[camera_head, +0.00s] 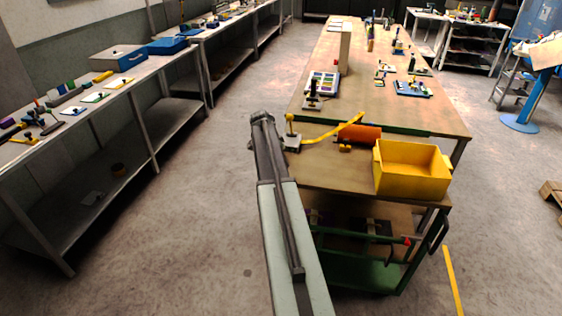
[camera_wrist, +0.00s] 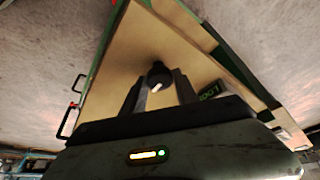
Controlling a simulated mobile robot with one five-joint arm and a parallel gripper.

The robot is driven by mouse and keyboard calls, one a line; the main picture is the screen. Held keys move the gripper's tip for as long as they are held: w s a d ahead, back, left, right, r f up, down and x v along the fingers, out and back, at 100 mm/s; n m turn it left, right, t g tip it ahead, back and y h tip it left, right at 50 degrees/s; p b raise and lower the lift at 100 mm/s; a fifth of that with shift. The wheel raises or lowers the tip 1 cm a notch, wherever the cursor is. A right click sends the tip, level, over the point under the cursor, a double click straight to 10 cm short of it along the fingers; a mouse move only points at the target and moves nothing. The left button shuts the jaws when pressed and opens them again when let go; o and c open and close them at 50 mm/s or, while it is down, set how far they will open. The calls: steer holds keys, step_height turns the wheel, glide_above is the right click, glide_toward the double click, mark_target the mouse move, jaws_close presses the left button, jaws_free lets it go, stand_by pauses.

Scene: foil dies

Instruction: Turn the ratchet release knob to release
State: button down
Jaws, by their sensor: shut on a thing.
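The knob (camera_wrist: 157,70) is small, round and dark, with a white mark on its near side. It sits between the fingertips of my gripper (camera_wrist: 160,84), which is shut on it. One dark finger is on each side of the knob in the wrist view. A dark plate with green lettering (camera_wrist: 208,91) lies just right of the right finger; I cannot read it surely. In the head view my arm reaches forward along the left side of the wooden-topped green cart (camera_head: 345,178). The knob cannot be made out there.
A yellow bin (camera_head: 412,178), an orange roll (camera_head: 362,135) and a bent yellow arm (camera_head: 330,133) are on the cart's near end. A long workbench (camera_head: 440,112) with several items stands behind. A grey bench (camera_head: 150,75) runs along the left. Bare floor lies between.

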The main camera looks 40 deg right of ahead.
steer(key=shift+s+d+m, duration=0.1)
steer(key=shift+s+m, duration=0.1)
steer(key=shift+m, duration=0.3)
steer(key=c, duration=0.9)
jaws_free()
steer(key=shift+c, duration=0.2)
steer(key=shift+w, duration=0.1)
steer(key=p+v, duration=0.7)
steer(key=shift+r, duration=0.4)
steer(key=shift+w, duration=0.1)
